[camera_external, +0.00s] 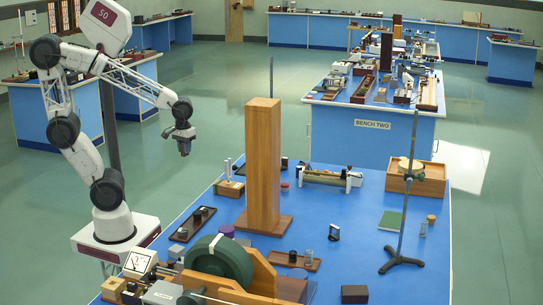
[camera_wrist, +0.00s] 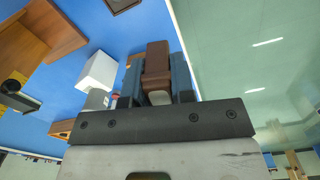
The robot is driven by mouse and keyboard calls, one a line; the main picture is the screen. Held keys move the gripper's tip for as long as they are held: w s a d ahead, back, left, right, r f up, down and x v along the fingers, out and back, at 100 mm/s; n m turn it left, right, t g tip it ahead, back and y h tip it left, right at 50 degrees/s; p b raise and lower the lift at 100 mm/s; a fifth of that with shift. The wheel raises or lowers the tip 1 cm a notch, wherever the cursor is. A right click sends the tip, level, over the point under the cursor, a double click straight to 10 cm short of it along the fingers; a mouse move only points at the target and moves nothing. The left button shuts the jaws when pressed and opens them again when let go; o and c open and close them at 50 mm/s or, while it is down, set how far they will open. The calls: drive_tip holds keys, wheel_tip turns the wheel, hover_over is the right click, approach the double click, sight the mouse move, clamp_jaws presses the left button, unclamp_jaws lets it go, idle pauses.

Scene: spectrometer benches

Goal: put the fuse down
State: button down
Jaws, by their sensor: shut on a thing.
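My gripper (camera_external: 184,146) hangs in the air by the left side of the near blue bench, left of the tall wooden column. In the wrist view its two grey-blue fingers (camera_wrist: 157,82) are closed on a brown block-like thing, which I take to be the fuse (camera_wrist: 157,60). The fuse has a pale end near the palm and sticks out beyond the fingertips. In the external view it is too small to make out clearly. It appears clear of the bench.
The near bench (camera_external: 345,215) carries a tall wooden column (camera_external: 262,165), a green wheel machine (camera_external: 218,262), a dark tray with black knobs (camera_external: 192,224) and a retort stand (camera_external: 402,215). A white block (camera_wrist: 98,70) shows beside the fingers. Bare blue top lies right of the column.

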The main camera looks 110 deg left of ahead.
drive_tip(key=w+a+r+n, duration=0.1)
drive_tip(key=w+a+r, duration=0.1)
drive_tip(key=w+a, duration=0.5)
drive_tip(key=w+a+r, duration=0.2)
drive_tip(key=w+a, duration=0.3)
drive_tip(key=w, duration=0.4)
drive_tip(key=n, duration=0.2)
hover_over(285, 185)
wheel_tip(285, 185, down, 15)
drive_tip(key=shift+f, duration=0.45)
drive_tip(key=shift+f, duration=0.1)
drive_tip(key=shift+f, duration=3)
drive_tip(key=shift+f, duration=1.85)
drive_tip(key=shift+f, duration=0.2)
